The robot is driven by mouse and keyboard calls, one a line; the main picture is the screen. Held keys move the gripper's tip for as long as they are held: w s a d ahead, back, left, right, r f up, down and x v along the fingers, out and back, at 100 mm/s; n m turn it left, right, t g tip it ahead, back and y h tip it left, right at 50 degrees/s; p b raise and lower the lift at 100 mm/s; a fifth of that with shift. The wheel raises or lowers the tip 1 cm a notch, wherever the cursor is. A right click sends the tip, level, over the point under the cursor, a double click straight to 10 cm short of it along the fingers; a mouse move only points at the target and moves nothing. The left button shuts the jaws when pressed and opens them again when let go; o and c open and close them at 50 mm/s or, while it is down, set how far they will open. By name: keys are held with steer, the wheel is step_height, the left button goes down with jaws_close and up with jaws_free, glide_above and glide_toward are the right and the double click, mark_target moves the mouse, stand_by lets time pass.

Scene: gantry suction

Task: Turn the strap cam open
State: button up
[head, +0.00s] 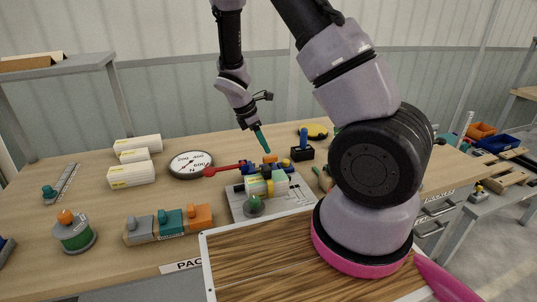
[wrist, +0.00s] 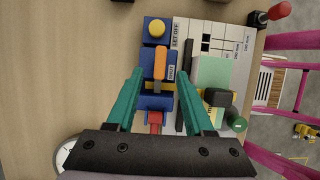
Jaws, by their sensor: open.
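The orange lever (wrist: 160,63), which looks like the strap cam, lies lengthwise on a blue block (wrist: 148,102) in the wrist view. In the head view its orange top (head: 270,158) shows just below my gripper (head: 265,148). In the wrist view my gripper (wrist: 159,71) is open, with one teal finger on each side of the lever. I cannot tell whether either finger touches it. A red handle (head: 225,169) sticks out to the left of the fixture; its red end (wrist: 154,119) shows between the fingers in the wrist view.
The fixture's pale plate (wrist: 185,28) carries a light-green block (wrist: 213,72). A yellow knob (wrist: 156,28) sits beyond the lever. Coloured blocks (head: 170,222) line the front. Bare bench (head: 120,200) lies to the left.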

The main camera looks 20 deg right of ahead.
mark_target(270, 156)
steer(key=x, duration=0.5)
jaws_close()
